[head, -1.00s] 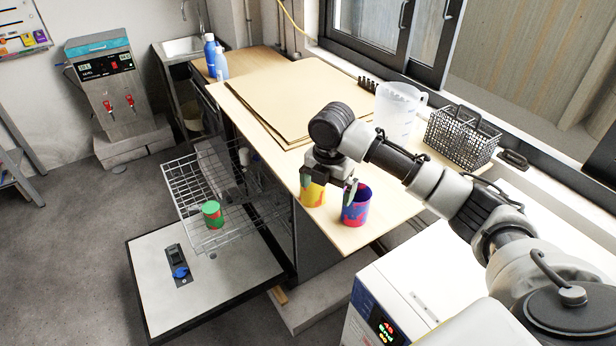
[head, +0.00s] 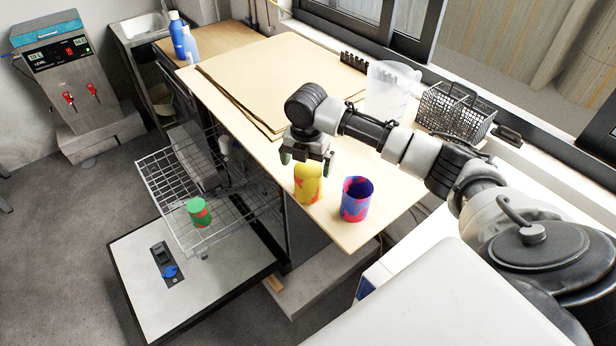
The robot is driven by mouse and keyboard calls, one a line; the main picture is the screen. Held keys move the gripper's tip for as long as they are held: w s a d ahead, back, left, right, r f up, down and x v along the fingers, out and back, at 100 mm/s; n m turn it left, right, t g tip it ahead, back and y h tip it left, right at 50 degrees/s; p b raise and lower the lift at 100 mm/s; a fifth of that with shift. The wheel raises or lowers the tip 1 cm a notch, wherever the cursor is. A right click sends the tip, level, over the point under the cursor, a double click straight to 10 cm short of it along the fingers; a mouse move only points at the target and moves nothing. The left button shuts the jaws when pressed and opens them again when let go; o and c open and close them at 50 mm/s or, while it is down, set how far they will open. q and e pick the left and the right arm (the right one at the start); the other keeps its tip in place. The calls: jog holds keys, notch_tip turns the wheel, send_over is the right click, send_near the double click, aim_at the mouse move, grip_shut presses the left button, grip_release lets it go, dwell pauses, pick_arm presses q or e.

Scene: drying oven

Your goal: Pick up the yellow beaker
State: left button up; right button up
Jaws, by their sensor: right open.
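The yellow beaker (head: 308,187), with orange-red patches, stands upright on the wooden worktop near its front edge. My right gripper (head: 306,163) is open just above the yellow beaker, and its fingers cover part of the beaker's top. From this view I cannot tell whether the fingers reach around the rim. A purple beaker (head: 356,200) with red and blue patches stands just to the right on the same worktop. My left gripper is not in view.
A green and red beaker (head: 199,212) stands on the pulled-out wire rack (head: 158,190) over the lowered door (head: 130,270). A clear jug (head: 388,92) and a black wire basket (head: 453,112) stand by the window. Flat brown boards (head: 270,80) lie on the worktop behind.

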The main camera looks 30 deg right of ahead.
aim_at(308, 169)
jog(key=f, duration=0.1)
jog(key=f+p, duration=0.1)
jog(key=f, duration=0.1)
jog(key=shift+s+f+p, duration=0.25)
jog(key=shift+f+p, duration=0.1)
jog(key=shift+f, duration=0.55)
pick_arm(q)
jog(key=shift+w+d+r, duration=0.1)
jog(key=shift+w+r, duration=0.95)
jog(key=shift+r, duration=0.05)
pick_arm(e)
jog(key=shift+c, duration=0.8)
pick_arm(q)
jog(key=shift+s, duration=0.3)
pick_arm(e)
jog(key=c, duration=0.9)
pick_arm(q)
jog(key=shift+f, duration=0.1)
pick_arm(e)
jog(key=shift+r, duration=0.1)
